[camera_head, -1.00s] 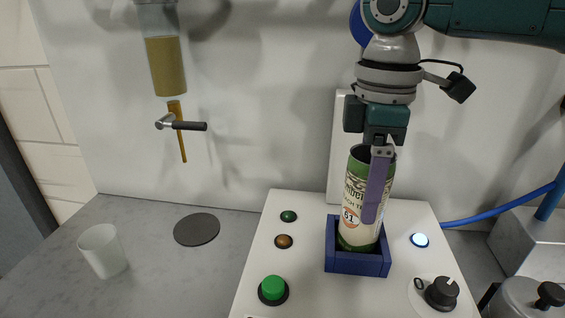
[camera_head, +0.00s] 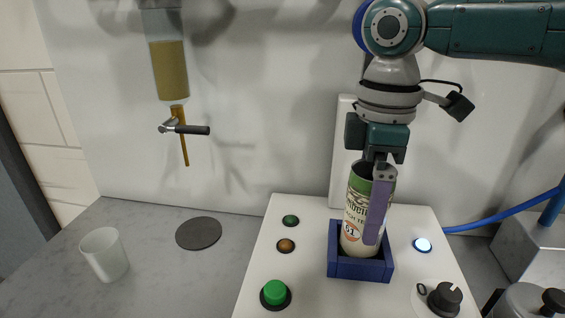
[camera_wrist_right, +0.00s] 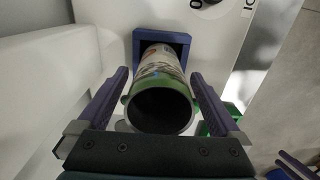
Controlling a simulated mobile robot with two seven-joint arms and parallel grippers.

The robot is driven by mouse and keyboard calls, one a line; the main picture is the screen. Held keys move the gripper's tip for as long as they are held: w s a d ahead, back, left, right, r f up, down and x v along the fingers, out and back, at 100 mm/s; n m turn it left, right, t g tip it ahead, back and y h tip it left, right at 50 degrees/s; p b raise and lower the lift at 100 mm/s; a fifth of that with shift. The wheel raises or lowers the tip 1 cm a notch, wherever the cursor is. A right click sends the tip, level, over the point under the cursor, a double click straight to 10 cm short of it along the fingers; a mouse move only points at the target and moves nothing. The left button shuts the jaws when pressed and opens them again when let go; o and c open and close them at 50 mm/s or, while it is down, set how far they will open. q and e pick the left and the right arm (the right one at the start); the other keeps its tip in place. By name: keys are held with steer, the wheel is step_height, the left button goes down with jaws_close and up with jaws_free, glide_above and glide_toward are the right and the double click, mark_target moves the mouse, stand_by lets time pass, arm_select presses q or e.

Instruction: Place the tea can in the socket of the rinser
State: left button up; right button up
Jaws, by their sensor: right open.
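The tea can (camera_head: 357,212), white with a green top band and a printed label, has its lower end inside the blue square socket (camera_head: 345,268) of the white rinser. It leans a little to the right at the top. My right gripper (camera_head: 376,240) is open, its purple fingers on either side of the can. In the right wrist view the can (camera_wrist_right: 160,75) shows its dark open mouth between the spread fingers, with gaps beside it. A purple piece at that view's lower right corner looks like part of my left gripper (camera_wrist_right: 297,166); its state is unclear.
The rinser top carries a green button (camera_head: 275,293), small green and brown lamps, a lit blue-white button (camera_head: 422,245) and a black dial (camera_head: 444,299). A white cup (camera_head: 104,255) and a dark disc (camera_head: 198,233) stand left, below a tap (camera_head: 180,128). A blue hose is at right.

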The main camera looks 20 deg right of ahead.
step_height(320, 180, up, 11)
steer(key=shift+r+b, duration=0.2)
steer(key=shift+b, duration=0.2)
steer(key=shift+r, duration=0.45)
stand_by(0.6)
